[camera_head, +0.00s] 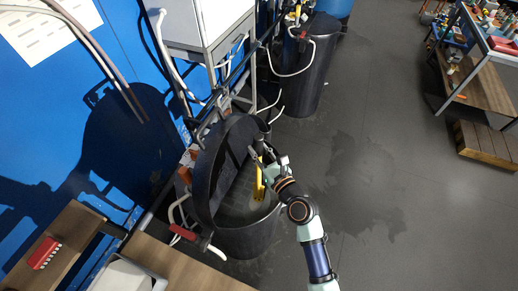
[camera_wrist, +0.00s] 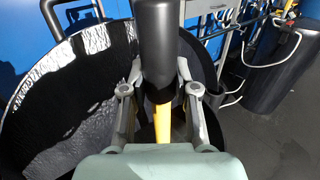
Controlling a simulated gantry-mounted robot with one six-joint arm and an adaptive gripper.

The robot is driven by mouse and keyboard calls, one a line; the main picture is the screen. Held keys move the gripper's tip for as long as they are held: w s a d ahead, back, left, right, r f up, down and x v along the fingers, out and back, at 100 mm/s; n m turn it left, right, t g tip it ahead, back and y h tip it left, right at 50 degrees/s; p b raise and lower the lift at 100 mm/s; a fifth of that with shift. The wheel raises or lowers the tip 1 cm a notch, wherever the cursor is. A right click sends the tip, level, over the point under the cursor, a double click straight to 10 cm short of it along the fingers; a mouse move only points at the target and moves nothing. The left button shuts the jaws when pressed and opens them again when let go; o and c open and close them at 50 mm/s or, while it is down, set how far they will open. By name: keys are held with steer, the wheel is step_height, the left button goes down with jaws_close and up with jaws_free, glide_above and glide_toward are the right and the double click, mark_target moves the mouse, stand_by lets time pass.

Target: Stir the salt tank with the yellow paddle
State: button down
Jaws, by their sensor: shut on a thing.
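The salt tank (camera_head: 246,240) is a black round tub with its dark lid (camera_head: 212,165) raised on the left side. The yellow paddle (camera_head: 259,186) reaches down inside the tank opening. My gripper (camera_head: 262,158) is over the tank and shut on the paddle's dark handle. In the wrist view the thick black handle (camera_wrist: 158,50) stands between the fingers of my gripper (camera_wrist: 158,90), with the yellow shaft (camera_wrist: 162,125) below it. The paddle's lower end is hard to make out inside the tank.
A second black tank (camera_head: 303,75) with white hoses stands behind. A white cabinet (camera_head: 200,25) on a metal frame is at the back left. A wooden bench (camera_head: 165,265) lies at the front left. A shelf (camera_head: 485,90) is at the far right. Grey floor is clear between.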

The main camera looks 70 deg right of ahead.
step_height(320, 180, down, 8)
steer(key=b, duration=0.6)
steer(key=shift+f+b, duration=0.25)
steer(key=shift+b, duration=0.1)
